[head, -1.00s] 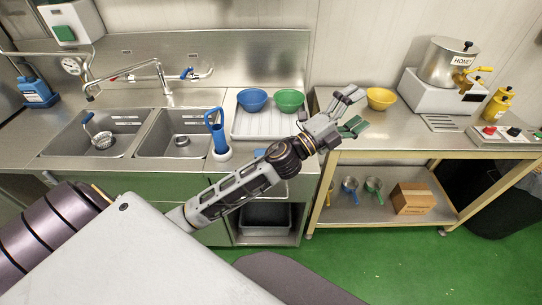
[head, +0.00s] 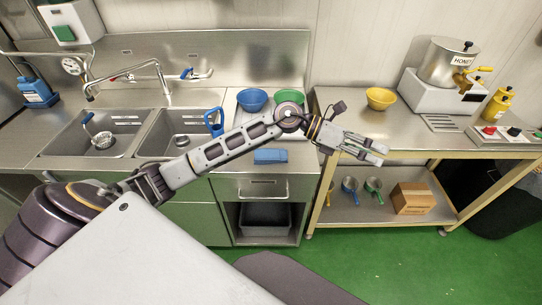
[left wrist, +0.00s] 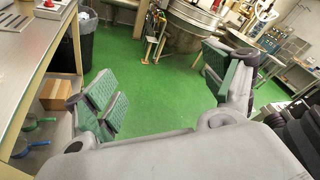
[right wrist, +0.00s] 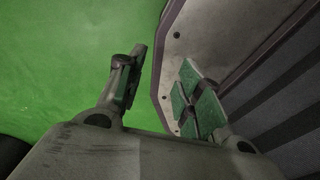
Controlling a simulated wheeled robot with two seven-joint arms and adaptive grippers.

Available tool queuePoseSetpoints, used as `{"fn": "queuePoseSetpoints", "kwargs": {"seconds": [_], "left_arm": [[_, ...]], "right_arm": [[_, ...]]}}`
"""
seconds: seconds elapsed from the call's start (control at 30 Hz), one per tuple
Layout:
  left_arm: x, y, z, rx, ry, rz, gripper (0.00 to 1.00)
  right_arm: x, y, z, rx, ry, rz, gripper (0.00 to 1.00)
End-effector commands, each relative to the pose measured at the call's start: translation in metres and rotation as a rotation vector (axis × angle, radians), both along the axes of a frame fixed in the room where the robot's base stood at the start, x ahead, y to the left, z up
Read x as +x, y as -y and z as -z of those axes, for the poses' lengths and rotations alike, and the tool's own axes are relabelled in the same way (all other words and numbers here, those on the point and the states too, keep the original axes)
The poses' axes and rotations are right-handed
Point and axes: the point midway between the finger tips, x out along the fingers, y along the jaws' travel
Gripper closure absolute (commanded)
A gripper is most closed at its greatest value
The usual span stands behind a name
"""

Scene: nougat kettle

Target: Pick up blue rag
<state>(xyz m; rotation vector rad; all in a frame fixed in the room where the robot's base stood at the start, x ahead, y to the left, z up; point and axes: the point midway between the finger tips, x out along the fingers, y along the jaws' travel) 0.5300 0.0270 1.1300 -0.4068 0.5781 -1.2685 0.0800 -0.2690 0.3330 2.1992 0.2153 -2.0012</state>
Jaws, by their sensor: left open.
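A blue rag (head: 270,156) lies flat at the front edge of the steel counter, right of the sinks, in the head view. My left forearm passes just above and behind it in the picture. My left gripper (head: 384,155) is to the right of the rag, over the front of the right-hand table, pointing right. In the left wrist view my left gripper (left wrist: 165,92) is open with nothing between its green-padded fingers. The rag is not in that view. My right gripper (right wrist: 160,85) shows only in the right wrist view, fingers apart and empty, above the green floor.
A blue bowl (head: 252,99) and a green bowl (head: 289,97) stand behind my left arm. A yellow bowl (head: 381,98) and the honey kettle (head: 447,63) are on the right-hand table. A cardboard box (head: 412,198) and small pans are on its lower shelf. The green floor (head: 400,265) in front is clear.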

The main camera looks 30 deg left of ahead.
Motion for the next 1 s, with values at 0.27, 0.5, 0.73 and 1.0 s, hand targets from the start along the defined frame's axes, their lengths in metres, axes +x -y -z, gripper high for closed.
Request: {"fn": "queuePoseSetpoints", "kwargs": {"seconds": [0.27,0.5,0.73,1.0], "left_arm": [[0.008,-0.043,0.043,0.345,0.069,0.096,0.16],[0.018,-0.102,0.071,0.645,0.082,0.152,0.16],[0.027,-0.174,0.083,0.926,0.05,0.18,0.16],[0.031,-0.266,0.075,1.232,-0.042,0.183,0.16]], "right_arm": [[0.0,-0.009,0.0,0.01,0.0,0.003,0.64],[0.0,-0.002,0.0,0.002,0.0,0.001,0.64],[0.0,0.009,0.0,-0.01,0.0,-0.003,0.64],[0.0,0.009,0.0,-0.01,0.0,-0.003,0.64]]}}
